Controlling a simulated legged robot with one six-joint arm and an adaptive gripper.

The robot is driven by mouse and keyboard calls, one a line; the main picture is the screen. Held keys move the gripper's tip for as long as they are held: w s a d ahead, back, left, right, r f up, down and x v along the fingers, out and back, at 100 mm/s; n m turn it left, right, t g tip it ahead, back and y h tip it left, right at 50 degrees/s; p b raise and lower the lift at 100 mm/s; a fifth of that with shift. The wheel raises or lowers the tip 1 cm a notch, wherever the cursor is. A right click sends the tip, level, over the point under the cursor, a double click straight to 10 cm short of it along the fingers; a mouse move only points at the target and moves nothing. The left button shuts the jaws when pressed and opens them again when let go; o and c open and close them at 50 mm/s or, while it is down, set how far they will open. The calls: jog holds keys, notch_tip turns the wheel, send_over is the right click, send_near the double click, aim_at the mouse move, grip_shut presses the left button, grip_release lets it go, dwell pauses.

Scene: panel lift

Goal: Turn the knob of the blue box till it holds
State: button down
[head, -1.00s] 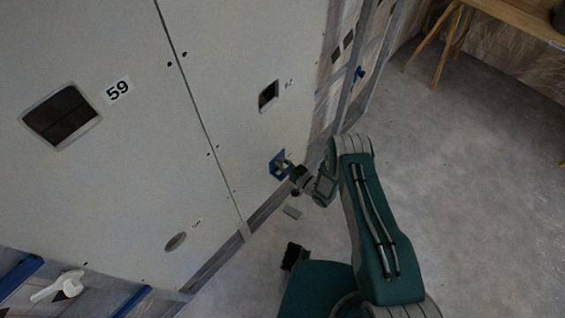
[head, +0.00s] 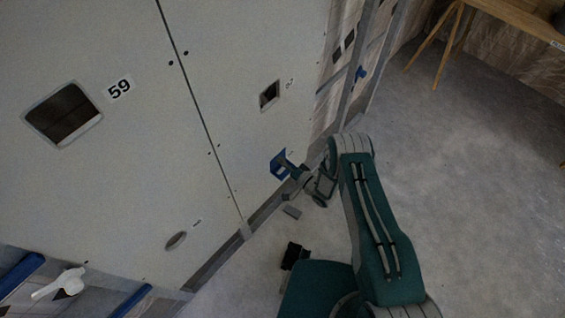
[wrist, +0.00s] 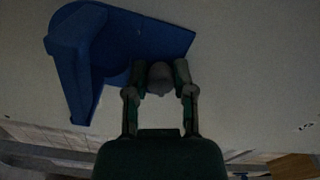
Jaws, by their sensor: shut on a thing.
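The blue box (head: 279,163) is fixed low on the white panel, near its right edge, in the head view. In the wrist view the blue box (wrist: 85,55) fills the upper left, with a raised block on its left side. The knob (wrist: 160,78) is a grey rounded piece at the lower edge of the blue box. My gripper (wrist: 160,85) is shut on the knob, one finger on each side of it. In the head view my gripper (head: 293,172) reaches the box, and the knob is hidden there.
A white handle (head: 60,284) shows at the lower left. A wooden table (head: 515,20) stands at the upper right.

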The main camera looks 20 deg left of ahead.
jog(key=shift+w+d+m, duration=0.1)
jog(key=shift+w+m, duration=0.05)
jog(key=shift+m, duration=1.85)
jog(key=shift+f, duration=0.1)
jog(key=shift+c, duration=2.2)
grip_release()
jog(key=v, duration=1.2)
